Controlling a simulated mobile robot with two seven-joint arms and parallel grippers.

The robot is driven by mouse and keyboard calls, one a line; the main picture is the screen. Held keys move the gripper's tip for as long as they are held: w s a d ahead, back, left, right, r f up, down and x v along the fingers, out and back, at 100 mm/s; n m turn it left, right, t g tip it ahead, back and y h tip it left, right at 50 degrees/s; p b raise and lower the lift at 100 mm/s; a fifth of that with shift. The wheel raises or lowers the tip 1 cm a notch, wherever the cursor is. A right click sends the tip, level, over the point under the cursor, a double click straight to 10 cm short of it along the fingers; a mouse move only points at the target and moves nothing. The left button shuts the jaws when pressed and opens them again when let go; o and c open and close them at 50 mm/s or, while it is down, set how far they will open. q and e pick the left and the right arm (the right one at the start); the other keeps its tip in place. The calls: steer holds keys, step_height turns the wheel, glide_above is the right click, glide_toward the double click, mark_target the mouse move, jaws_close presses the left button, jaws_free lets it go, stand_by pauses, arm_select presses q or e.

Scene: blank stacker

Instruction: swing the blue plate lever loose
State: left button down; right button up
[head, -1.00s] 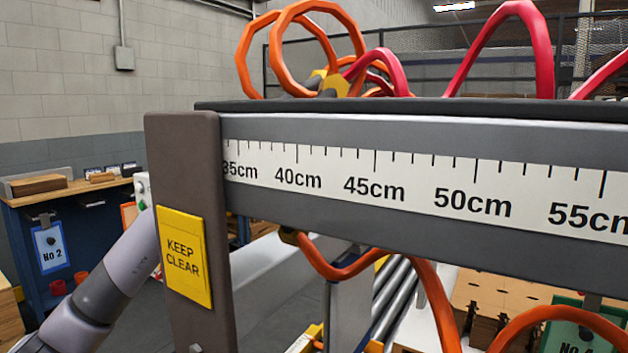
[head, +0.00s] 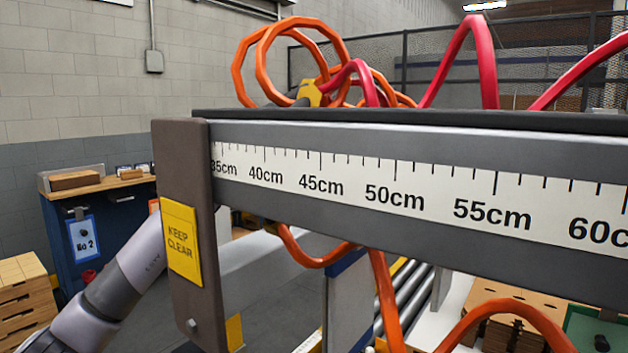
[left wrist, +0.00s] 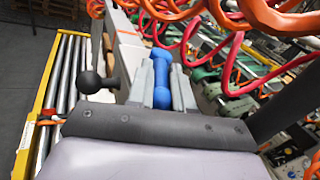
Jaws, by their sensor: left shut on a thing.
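The blue plate lever (left wrist: 162,97) shows in the left wrist view as a rounded blue handle. My left gripper (left wrist: 163,72) is shut on it, with a grey finger on each side and blue showing between and beyond them. In the head view my left arm comes in from the left and passes behind the grey beam, which hides the gripper and the lever. My right gripper is in neither view.
A grey beam with a centimetre ruler (head: 343,188) crosses close in front. Its brown end post (head: 183,230) bears a yellow KEEP CLEAR sign (head: 181,243). Orange hoses (head: 385,300) hang below. A black knob (left wrist: 90,82) and rollers (left wrist: 67,75) lie left of the gripper.

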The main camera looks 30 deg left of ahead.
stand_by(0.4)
arm_select(q)
steer(key=c, duration=1)
jaws_free()
steer(key=shift+c, duration=0.2)
steer(key=shift+s, duration=0.1)
steer(key=shift+s+a+f, duration=0.1)
steer(key=shift+s+a, duration=0.15)
steer(key=b+v, duration=0.3)
steer(key=v, duration=0.3)
steer(key=shift+s, duration=0.15)
